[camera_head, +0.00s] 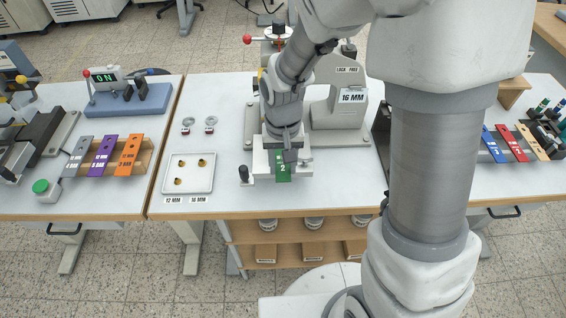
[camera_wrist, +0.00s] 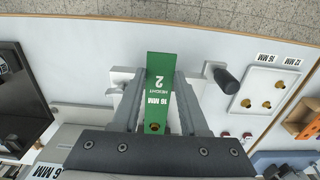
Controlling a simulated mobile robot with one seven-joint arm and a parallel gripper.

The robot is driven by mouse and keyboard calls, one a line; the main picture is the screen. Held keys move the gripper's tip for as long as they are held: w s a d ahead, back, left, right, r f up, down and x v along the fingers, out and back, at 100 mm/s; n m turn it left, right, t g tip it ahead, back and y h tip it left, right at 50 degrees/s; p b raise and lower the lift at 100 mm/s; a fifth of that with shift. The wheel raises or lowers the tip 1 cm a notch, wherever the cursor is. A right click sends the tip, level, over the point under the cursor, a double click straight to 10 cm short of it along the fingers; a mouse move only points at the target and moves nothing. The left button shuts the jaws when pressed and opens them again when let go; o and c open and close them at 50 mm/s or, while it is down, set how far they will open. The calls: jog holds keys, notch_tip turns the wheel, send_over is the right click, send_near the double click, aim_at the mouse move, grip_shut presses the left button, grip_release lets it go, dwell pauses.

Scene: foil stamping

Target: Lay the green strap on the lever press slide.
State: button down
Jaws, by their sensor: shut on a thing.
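The green strap (camera_head: 283,174), marked 2 and 16 MM, is between the fingers of my gripper (camera_head: 285,153). In the wrist view the strap (camera_wrist: 158,70) lies lengthwise between the two grey fingers (camera_wrist: 160,95), its far end sticking out past them. The white press slide (camera_head: 262,160) is at the front of the lever press (camera_head: 340,115), with a black knob (camera_head: 243,174) at its left. The slide also shows on both sides of the strap in the wrist view (camera_wrist: 199,84). The strap is over the slide; I cannot tell whether it touches it. My gripper hides part of the slide.
A white tray (camera_head: 168,186) with brass pieces lies left of the slide. Purple (camera_head: 103,152), orange (camera_head: 130,152) and grey straps stand on a rack on the left table. Blue and red straps (camera_head: 511,143) are on the right. The front table edge (camera_head: 230,216) is near.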

jog(key=shift+c, duration=1.7)
grip_release()
notch_tip(320, 180, up, 17)
jog(key=p, duration=0.2)
jog(key=shift+r, duration=0.2)
jog(key=s+d+r+t, duration=0.5)
jog(key=s+d, duration=0.5)
jog(key=s, duration=0.2)
jog(key=shift+s+d+r+t, duration=0.2)
jog(key=shift+d+r+t, duration=0.1)
jog(key=shift+r, duration=0.55)
